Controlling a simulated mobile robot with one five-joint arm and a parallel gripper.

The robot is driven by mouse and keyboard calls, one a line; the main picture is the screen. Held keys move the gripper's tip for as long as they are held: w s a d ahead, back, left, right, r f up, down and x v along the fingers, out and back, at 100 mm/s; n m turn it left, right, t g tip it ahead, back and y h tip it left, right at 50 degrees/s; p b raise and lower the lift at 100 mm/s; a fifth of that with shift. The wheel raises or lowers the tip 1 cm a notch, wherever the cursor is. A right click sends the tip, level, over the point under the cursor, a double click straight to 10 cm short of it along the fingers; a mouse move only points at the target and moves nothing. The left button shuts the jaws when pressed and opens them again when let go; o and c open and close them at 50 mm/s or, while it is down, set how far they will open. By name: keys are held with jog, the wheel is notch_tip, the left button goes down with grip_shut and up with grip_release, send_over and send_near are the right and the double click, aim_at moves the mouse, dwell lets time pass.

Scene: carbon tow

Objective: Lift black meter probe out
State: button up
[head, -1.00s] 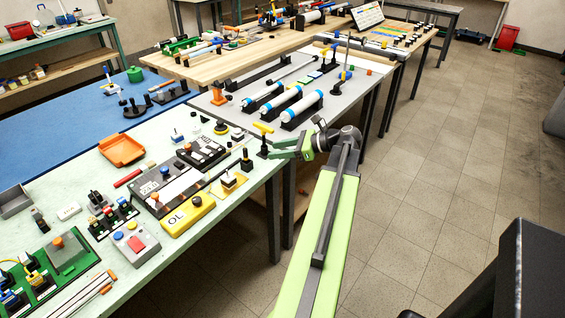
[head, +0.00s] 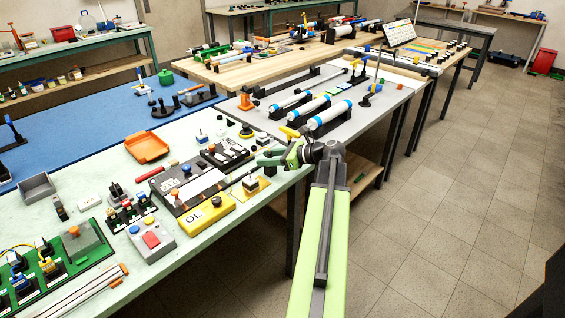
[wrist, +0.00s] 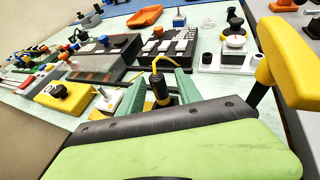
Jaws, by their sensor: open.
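A black upright cylinder with yellow bands and a thin yellow lead at its top, which looks like the black meter probe (wrist: 162,91), stands in the middle of the wrist view. My gripper (wrist: 158,94) is open, with one green finger on each side of the probe. I cannot tell whether either finger touches it. In the head view my gripper (head: 271,158) is at the right edge of the pale green table (head: 95,178), and the probe is hidden behind it there. The probe's lower end and its holder are mostly hidden in the wrist view.
A yellow T-handle (wrist: 287,62) stands close on the right in the wrist view. A yellow plate (head: 262,188) with a small block, a yellow box marked OL (head: 204,214) and a black panel (head: 228,153) sit nearby.

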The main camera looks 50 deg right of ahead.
jog(key=shift+x, duration=1.1)
jog(key=shift+c, duration=0.2)
grip_shut()
jog(key=shift+r, duration=0.1)
jog(key=shift+r+p, duration=2.35)
jog(key=shift+r, duration=0.05)
